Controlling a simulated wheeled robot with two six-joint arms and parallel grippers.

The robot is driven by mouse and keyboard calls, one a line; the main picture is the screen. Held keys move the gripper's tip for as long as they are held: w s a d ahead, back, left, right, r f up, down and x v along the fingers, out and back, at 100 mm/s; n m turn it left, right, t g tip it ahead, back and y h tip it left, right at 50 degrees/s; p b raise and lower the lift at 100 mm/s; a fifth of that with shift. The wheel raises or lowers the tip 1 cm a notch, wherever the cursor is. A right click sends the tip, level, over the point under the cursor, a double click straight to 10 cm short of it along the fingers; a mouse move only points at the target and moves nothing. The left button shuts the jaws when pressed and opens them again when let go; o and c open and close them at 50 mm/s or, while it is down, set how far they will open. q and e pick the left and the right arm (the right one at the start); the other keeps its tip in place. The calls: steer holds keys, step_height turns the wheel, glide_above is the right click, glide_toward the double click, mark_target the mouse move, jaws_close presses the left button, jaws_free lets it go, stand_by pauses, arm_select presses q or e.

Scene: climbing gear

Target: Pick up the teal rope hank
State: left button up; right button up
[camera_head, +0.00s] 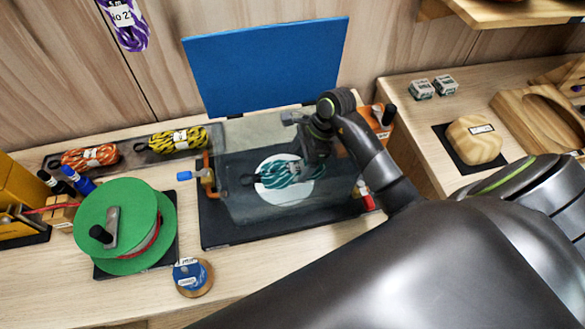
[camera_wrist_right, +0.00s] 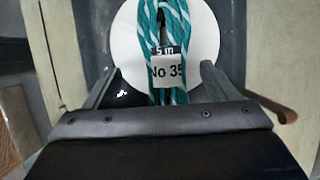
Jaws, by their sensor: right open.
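The teal rope hank (camera_head: 286,172) has white flecks and lies on a white round disc (camera_head: 262,162) in the middle of a dark board (camera_head: 237,232). It also shows in the right wrist view (camera_wrist_right: 177,30), with a "5 m" and "No 35" label around it. My right gripper (camera_head: 300,138) is above the hank in the head view. In the right wrist view my open right gripper (camera_wrist_right: 165,90) has one finger on each side of the labelled part. I cannot tell whether the fingers touch the rope. My left gripper is not in view.
A blue panel (camera_head: 265,65) stands upright behind the board, and a clear sheet seems to surround the hank. A green reel (camera_head: 120,227) is at left. Orange (camera_head: 90,156) and yellow-black (camera_head: 178,139) hanks lie behind it. A wooden block (camera_head: 473,139) is at right.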

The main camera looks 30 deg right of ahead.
mark_target(293, 166)
steer(key=shift+w+a+f+p, duration=0.25)
steer(key=shift+f+p, duration=0.2)
steer(key=shift+p, duration=0.15)
steer(key=p+x, duration=0.1)
steer(key=x, duration=0.2)
steer(key=shift+w+d, duration=0.1)
steer(key=shift+w, duration=0.05)
steer(key=shift+f+p, duration=0.35)
steer(key=shift+f, duration=0.2)
steer(key=shift+w, duration=0.1)
steer(key=c, duration=1.3)
steer(key=shift+r, duration=0.15)
